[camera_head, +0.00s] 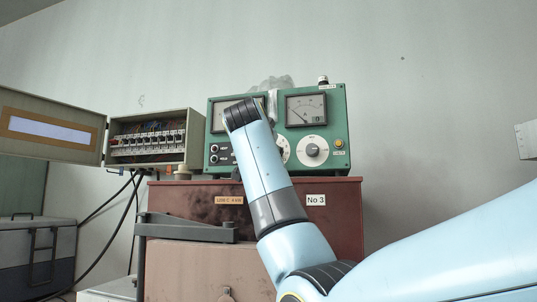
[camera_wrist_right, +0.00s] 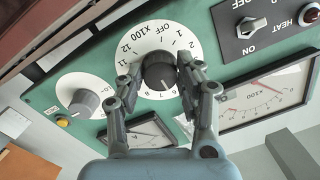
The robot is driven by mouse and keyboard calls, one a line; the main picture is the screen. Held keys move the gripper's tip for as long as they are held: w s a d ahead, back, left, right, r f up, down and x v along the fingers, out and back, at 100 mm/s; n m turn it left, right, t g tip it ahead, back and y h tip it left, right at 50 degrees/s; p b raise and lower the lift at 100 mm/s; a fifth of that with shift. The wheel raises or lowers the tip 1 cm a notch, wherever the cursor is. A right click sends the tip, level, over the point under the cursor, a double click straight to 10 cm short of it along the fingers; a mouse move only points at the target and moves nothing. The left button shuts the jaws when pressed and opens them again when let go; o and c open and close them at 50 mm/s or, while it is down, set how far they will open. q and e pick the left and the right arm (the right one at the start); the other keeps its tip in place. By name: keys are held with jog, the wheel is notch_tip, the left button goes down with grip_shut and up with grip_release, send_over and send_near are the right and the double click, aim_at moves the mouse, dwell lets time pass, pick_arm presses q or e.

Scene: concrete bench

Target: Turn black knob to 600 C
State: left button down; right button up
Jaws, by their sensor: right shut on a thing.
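The black knob (camera_wrist_right: 160,72) sits in the middle of a white round dial (camera_wrist_right: 149,38) in the right wrist view. The dial is marked OFF, x100 and numbers up to 12. My right gripper (camera_wrist_right: 157,76) has one finger on each side of the knob and is shut on it. I cannot make out where the knob's pointer stands. In the head view my right arm hides the gripper and the knob; only an edge of the white dial (camera_head: 286,150) shows on the green control box (camera_head: 342,128). My left gripper is in neither view.
A grey knob on a white dial (camera_head: 312,151) is close beside the black knob's dial. Meters (camera_head: 306,108) and switches (camera_wrist_right: 257,24) share the panel. The box stands on a reddish-brown furnace (camera_head: 340,230). An open fuse box (camera_head: 160,118) is at left.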

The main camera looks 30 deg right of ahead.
jog(key=shift+w+f, duration=0.1)
jog(key=shift+f, duration=0.2)
jog(key=o, duration=1.1)
jog(key=shift+r, duration=0.1)
jog(key=shift+o, duration=0.2)
jog(key=shift+r, duration=0.1)
jog(key=v, duration=1.2)
